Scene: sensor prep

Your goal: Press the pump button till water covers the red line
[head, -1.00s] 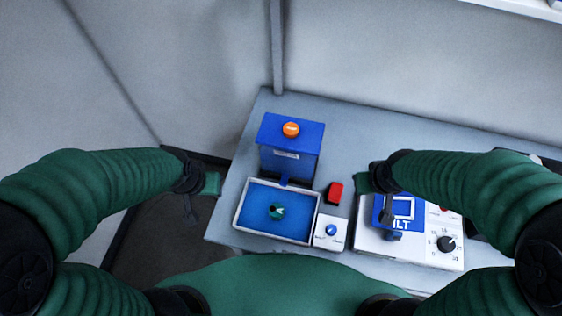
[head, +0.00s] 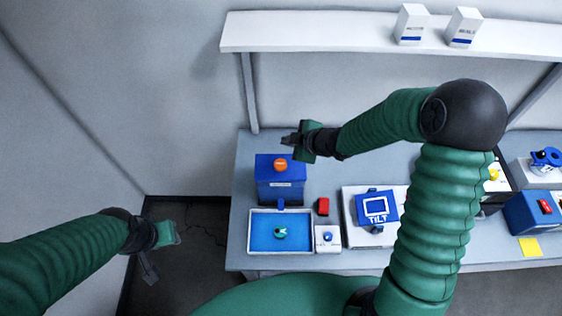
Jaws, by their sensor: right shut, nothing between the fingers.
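A small white box with a round blue button (head: 327,237) stands beside a white-rimmed tray (head: 250,248). The tray has a blue inside, and a small green object (head: 280,232) sits in it. I cannot make out a red line or a water level. A blue tank (head: 280,190) with an orange knob (head: 280,165) on top stands behind the tray. My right gripper (head: 288,140) is shut and empty, in the picture just above the orange knob and apart from it. My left gripper (head: 172,235) is left of the table, over the dark floor; its fingers are unclear.
A red block (head: 323,206) lies behind the white box. A white device with a blue TILT panel (head: 376,208) stands to its right. Further right are a blue box (head: 533,212) and a yellow note (head: 530,247). A shelf (head: 330,30) with two white cartons hangs behind.

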